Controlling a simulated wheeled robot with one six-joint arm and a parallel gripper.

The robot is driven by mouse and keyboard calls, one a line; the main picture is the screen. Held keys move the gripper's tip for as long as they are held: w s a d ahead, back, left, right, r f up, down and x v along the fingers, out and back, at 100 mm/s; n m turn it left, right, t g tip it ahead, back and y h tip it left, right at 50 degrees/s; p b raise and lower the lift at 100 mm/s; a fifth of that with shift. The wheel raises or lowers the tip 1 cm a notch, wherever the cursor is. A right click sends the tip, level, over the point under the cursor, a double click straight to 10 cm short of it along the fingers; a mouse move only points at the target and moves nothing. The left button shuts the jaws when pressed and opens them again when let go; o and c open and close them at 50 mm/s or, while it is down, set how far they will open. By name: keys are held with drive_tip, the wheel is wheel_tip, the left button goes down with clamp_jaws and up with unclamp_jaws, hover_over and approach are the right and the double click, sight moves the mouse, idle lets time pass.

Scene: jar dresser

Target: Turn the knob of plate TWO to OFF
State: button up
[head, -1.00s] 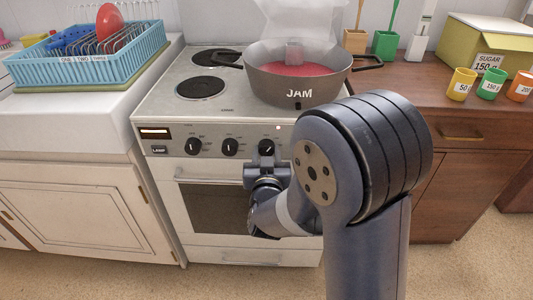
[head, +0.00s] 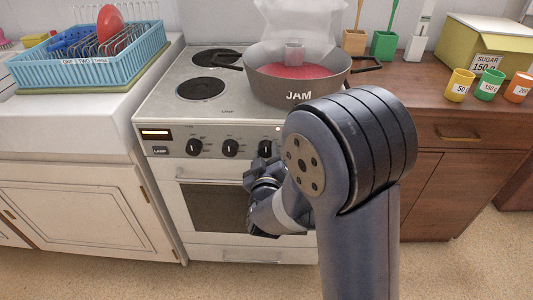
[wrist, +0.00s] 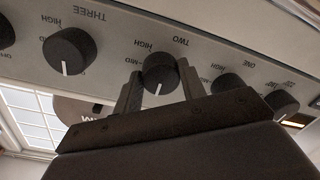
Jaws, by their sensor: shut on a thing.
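The knob of plate TWO (wrist: 159,70) is a dark round knob under the label TWO, which reads upside down in the wrist view. Its white mark points almost straight down there. The fingers of my gripper (wrist: 159,93) stand on both sides of this knob and are shut on it. In the head view the knob (head: 265,148) is the right one of three visible knobs on the stove front. Its mark looks close to upright. My gripper is just below it there, partly hidden by my arm. The OFF lettering is not readable.
The knob of plate THREE (wrist: 69,50) and the knob of plate ONE (wrist: 228,85) flank it closely. A JAM pot (head: 298,85) with red contents stands on the stove (head: 165,105). A dish rack (head: 85,70) is left.

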idle(0.4)
drive_tip(key=o, duration=1)
drive_tip(key=s, duration=1)
drive_tip(key=shift+s+r+p, duration=0.15)
drive_tip(key=shift+s+p, duration=0.2)
drive_tip(key=shift+s, duration=0.05)
drive_tip(key=w, duration=1.1)
drive_tip(key=shift+b, duration=0.4)
drive_tip(key=shift+s, duration=0.1)
